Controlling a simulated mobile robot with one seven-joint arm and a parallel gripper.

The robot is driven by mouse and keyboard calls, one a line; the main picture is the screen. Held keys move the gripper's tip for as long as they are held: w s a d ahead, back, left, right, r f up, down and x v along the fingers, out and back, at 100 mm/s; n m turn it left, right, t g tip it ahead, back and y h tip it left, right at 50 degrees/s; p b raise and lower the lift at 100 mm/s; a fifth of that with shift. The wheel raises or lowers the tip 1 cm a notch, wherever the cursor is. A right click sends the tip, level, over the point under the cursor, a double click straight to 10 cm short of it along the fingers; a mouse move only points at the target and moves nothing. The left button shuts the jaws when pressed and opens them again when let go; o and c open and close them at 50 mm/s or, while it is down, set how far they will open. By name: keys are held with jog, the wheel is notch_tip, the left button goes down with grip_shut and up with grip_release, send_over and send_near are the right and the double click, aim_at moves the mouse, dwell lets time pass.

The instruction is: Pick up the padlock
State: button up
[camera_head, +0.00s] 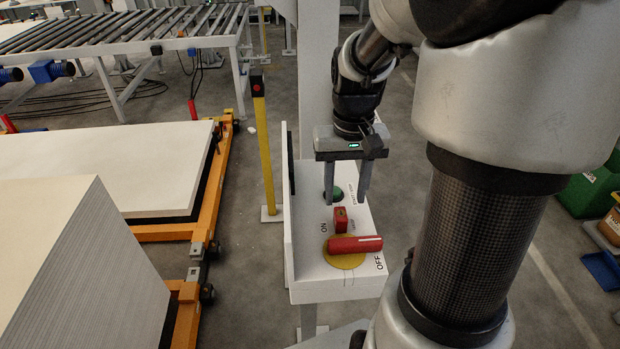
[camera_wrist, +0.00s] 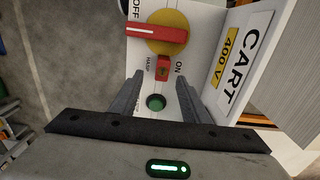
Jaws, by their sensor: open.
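The padlock (camera_head: 341,219) is a small red block with a brass-coloured spot, on the white top of a control box (camera_head: 309,290). It sits between a green button and a red switch handle. In the wrist view the padlock (camera_wrist: 163,68) shows just beyond and between the fingertips, near the printed word HASP. My gripper (camera_head: 347,200) is open and empty, pointing down above the box. Its two fingers (camera_wrist: 160,78) show apart in the wrist view, with the green button between them. I cannot tell the exact height of the tips above the box.
The red switch handle (camera_head: 355,244) lies on a yellow disc (camera_head: 345,261) close to the padlock. The green button (camera_wrist: 156,103) is on the other side. A raised panel marked CART, 400 V (camera_wrist: 238,50) borders the box. A yellow post (camera_head: 264,150) and stacked boards (camera_head: 110,165) stand left.

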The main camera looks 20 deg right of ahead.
aim_at(341, 213)
jog(key=shift+a+f, duration=0.2)
jog(key=shift+f, duration=3.2)
grip_shut()
